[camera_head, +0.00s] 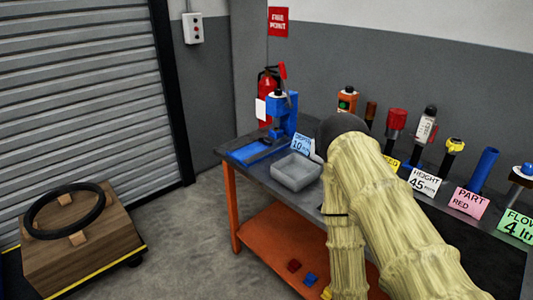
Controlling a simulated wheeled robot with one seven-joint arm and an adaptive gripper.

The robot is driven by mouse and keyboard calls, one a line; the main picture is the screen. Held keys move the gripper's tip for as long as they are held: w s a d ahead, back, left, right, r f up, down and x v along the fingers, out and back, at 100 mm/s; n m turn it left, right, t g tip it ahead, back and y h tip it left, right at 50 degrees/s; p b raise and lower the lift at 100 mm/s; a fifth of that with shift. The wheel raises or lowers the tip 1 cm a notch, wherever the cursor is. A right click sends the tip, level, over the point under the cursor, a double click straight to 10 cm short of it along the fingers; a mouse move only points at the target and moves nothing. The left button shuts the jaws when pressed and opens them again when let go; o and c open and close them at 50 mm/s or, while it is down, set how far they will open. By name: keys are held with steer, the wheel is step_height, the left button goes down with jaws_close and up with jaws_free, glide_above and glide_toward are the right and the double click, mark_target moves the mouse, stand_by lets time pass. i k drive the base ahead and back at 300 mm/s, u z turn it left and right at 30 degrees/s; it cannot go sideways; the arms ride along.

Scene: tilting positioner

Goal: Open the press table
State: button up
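A small blue press (282,114) with a red lever (283,70) stands on the far left part of the workbench. A flat blue part (252,151) extends from its foot toward the bench's left edge. I cannot tell how the press table is set. My arm, in a pale yellow sleeve, reaches in from the lower right to a dark grey rounded joint right of the press.
A grey open tray (296,174) and a light blue depth card (302,144) sit between press and arm. Several tools and label cards line the bench's right side. A wheeled wooden box (85,245) with a black ring stands left; floor between is clear.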

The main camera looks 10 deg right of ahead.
mark_target(272, 142)
steer(key=u, duration=1)
steer(key=i, duration=0.9)
steer(key=z, duration=0.6)
